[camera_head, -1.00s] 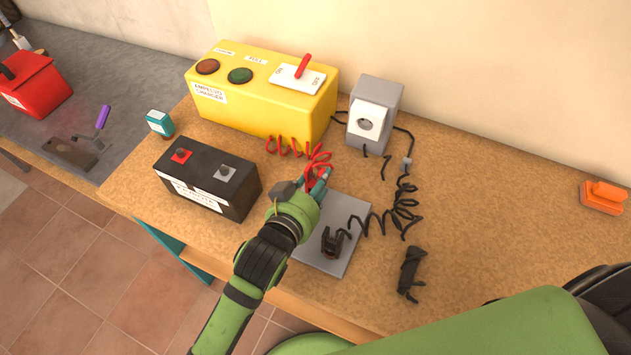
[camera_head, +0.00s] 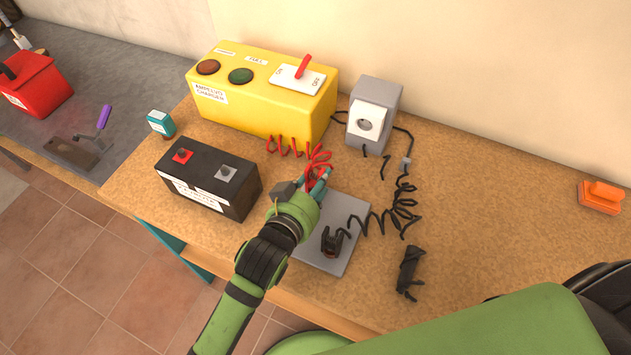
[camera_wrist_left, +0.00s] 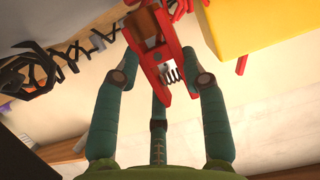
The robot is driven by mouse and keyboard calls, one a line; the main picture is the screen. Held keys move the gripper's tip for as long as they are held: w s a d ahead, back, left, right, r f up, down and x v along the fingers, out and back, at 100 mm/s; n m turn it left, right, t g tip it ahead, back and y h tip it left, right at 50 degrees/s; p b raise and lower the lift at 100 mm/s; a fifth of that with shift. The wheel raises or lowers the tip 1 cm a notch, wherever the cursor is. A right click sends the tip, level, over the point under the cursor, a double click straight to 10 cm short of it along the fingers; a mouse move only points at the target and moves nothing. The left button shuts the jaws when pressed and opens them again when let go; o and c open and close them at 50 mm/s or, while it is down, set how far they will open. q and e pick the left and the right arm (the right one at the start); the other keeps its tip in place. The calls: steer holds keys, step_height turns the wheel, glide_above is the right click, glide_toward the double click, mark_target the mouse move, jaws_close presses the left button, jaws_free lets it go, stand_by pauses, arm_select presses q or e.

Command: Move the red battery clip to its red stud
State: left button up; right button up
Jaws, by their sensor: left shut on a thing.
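The red battery clip (camera_wrist_left: 158,55) is between the teal fingers of my left gripper (camera_wrist_left: 160,85) in the left wrist view. My left gripper (camera_head: 318,185) is shut on it, above the grey plate (camera_head: 350,215); in the head view the fingers and wrist mostly hide the clip. The black battery (camera_head: 205,180) stands to the left of my gripper. Its red stud (camera_head: 182,156) is on the left of its top, and a grey stud (camera_head: 226,173) is on the right. My right gripper is not in view.
The yellow charger (camera_head: 262,95) stands behind the battery, joined to a coiled red cable (camera_head: 290,147). A black clip (camera_head: 331,242) sits on the grey plate with a coiled black cable. A grey socket box (camera_head: 374,115) stands at the back. The table's right side is mostly clear.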

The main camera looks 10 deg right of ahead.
arm_select(q)
steer(key=shift+f, duration=0.15)
stand_by(0.5)
steer(key=shift+f+b, duration=0.4)
steer(key=shift+f, duration=0.4)
steer(key=shift+r, duration=0.15)
steer(key=shift+r+p, duration=0.9)
steer(key=shift+p, duration=0.35)
steer(key=shift+a, duration=0.1)
steer(key=shift+p, duration=0.4)
